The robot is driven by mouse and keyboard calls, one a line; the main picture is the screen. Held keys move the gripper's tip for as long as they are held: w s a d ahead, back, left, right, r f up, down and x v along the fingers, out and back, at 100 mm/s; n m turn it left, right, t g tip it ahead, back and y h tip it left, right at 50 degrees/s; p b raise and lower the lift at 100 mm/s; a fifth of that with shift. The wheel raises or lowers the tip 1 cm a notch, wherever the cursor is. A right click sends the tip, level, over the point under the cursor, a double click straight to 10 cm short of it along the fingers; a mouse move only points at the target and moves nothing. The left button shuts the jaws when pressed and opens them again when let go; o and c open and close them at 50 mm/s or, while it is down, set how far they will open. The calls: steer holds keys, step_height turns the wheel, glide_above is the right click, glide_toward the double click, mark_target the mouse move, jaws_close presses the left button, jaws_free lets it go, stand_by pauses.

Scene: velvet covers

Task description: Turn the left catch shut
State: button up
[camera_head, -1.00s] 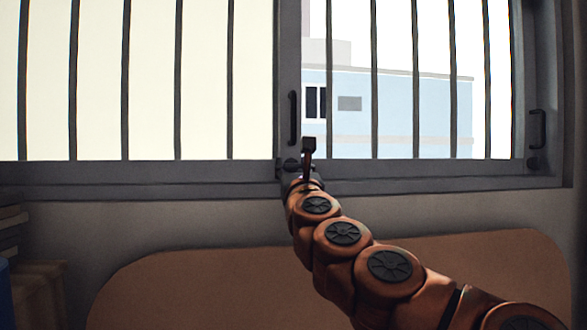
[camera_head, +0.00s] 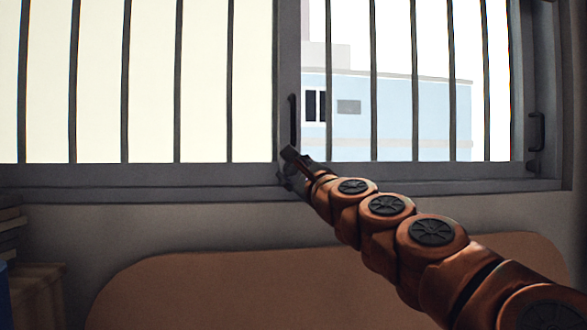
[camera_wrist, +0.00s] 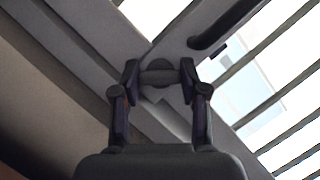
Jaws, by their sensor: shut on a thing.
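The left catch is a small dark round-ended piece at the foot of the middle window post. In the wrist view the left catch (camera_wrist: 158,74) sits between the two fingertips of my gripper (camera_wrist: 159,72), which are shut on it. In the head view my gripper (camera_head: 290,173) is at the lower end of the post, and my wrist hides most of the catch. The wrist view is rolled, so the window frame runs diagonally. How far the catch is turned cannot be told.
A dark vertical handle (camera_head: 293,119) stands on the post just above my gripper; a second handle (camera_head: 536,131) is at the right, with another catch (camera_head: 534,164) below it. Vertical bars cross the window. A brown rounded panel (camera_head: 200,285) is below the sill.

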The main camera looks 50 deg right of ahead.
steer(key=n+y, duration=0.1)
steer(key=n, duration=0.1)
steer(key=n+g, duration=0.1)
steer(key=n, duration=0.2)
steer(key=shift+d+y, duration=0.1)
steer(key=shift+y, duration=0.3)
steer(key=shift+n+g+y, duration=0.4)
steer(key=shift+n+g, duration=0.3)
steer(key=shift+n, duration=1.3)
steer(key=o, duration=1.1)
steer(key=shift+o, duration=0.2)
steer(key=v, duration=0.8)
